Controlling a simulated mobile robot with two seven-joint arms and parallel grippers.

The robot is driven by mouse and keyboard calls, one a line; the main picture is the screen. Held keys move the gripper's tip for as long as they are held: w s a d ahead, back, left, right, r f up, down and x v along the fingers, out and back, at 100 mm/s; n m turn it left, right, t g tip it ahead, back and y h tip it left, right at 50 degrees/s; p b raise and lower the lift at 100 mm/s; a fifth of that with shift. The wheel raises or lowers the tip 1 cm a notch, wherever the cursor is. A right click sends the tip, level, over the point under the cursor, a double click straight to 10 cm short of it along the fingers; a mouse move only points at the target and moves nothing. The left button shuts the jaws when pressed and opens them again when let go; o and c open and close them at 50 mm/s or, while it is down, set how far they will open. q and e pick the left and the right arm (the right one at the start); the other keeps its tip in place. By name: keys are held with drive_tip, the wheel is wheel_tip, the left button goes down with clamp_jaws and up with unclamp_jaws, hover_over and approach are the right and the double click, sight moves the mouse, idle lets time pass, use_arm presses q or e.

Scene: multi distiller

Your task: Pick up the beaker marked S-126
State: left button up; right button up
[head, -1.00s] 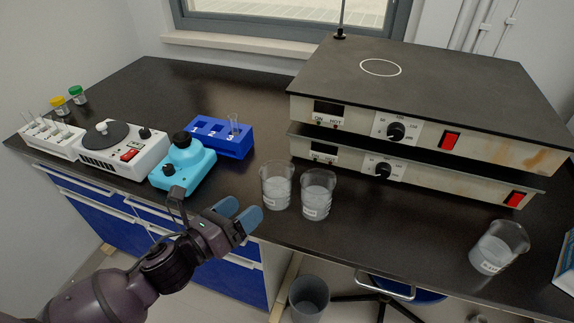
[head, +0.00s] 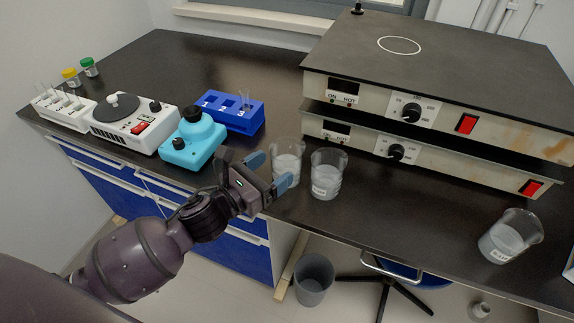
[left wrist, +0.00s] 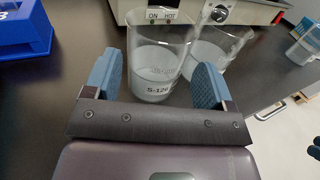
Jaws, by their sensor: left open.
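The beaker marked S-126 (left wrist: 158,70) is a clear glass beaker with pale contents, upright on the bench. In the left wrist view it stands just ahead of my left gripper (left wrist: 160,82), roughly centred between the blue fingertips, with its label facing me. It also shows in the head view (head: 288,166), where the fingers partly cover its left side. My left gripper (head: 270,172) is open and empty. I cannot tell from the views whether a finger touches the glass.
A second labelled beaker (head: 327,176) stands close to the right of S-126. A third beaker (head: 508,238) is far right. Two stacked hot plates (head: 395,108) stand behind. A blue tube rack (head: 232,114) and a cyan device (head: 192,142) are to the left.

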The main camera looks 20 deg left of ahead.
sight(275, 167)
use_arm(q)
drive_tip(key=x, duration=0.4)
drive_tip(key=shift+w+b, duration=0.15)
drive_tip(key=shift+b, duration=0.25)
drive_tip(key=shift+w+d, duration=0.2)
drive_tip(key=shift+w, duration=0.25)
drive_tip(key=shift+r, duration=0.1)
drive_tip(key=c, duration=0.7)
drive_tip(key=shift+r, duration=0.2)
